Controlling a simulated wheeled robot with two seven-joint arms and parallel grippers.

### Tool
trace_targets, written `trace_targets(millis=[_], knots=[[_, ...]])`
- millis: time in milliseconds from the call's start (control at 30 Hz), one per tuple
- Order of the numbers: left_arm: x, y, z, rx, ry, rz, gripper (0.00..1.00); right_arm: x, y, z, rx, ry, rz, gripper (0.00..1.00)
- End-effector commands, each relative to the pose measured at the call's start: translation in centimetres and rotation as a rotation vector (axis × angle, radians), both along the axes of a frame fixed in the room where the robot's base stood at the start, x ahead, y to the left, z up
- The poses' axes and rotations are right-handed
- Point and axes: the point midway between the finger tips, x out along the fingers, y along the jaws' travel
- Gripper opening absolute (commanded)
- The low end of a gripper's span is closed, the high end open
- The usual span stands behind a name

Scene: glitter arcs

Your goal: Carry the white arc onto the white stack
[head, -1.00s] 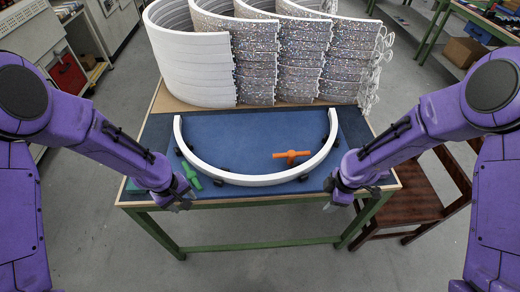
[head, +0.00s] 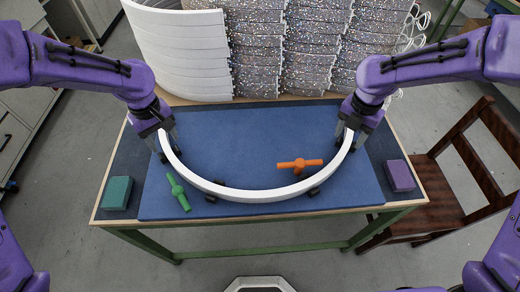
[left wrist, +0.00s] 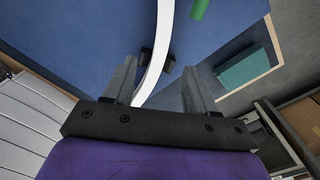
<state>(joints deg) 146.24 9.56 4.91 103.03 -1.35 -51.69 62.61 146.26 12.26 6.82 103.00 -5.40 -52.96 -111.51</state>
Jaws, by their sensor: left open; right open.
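The white arc (head: 258,195) lies on the blue mat (head: 250,135), its curve toward me and its two ends pointing to the back. My left gripper (head: 167,150) is at the arc's left end, open. In the left wrist view the arc (left wrist: 163,45) runs between the two spread fingers (left wrist: 158,88), with gaps on both sides. My right gripper (head: 350,138) is open at the arc's right end; whether its fingers touch the arc is hard to tell. The white stack (head: 180,50) of curved pieces stands behind the mat, at the left of a row of stacks.
Glittery stacks (head: 320,45) stand right of the white stack. A green tool (head: 177,192) lies outside the arc, an orange one (head: 300,165) inside it. A teal block (head: 117,193) and a purple block (head: 400,176) sit on the table sides. A brown chair (head: 450,195) stands right.

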Motion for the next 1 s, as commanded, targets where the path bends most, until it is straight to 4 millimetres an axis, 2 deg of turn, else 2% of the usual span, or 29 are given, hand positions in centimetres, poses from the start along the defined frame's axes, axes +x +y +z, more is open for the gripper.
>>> trace_targets(millis=[300,433,567,800,1000], knots=[[-0.1,0.3,0.2,0.005,0.003,0.006,0.56,0.2,0.0,0.2,-0.006,0.002,0.028,0.56],[-0.1,0.3,-0.3,0.005,0.004,0.005,0.56,0.1,0.0,-0.3,-0.005,0.003,0.026,0.56],[-0.1,0.2,-2.3,0.004,0.006,0.004,0.56,0.0,-0.1,-2.3,-0.007,0.006,0.025,0.56],[-0.1,0.1,-7.0,0.005,0.007,0.001,0.56,-0.1,-0.1,-7.0,-0.006,0.007,0.021,0.56],[-0.1,0.1,-9.6,0.004,0.005,0.001,0.56,0.0,-0.2,-9.6,-0.006,0.003,0.021,0.56]])
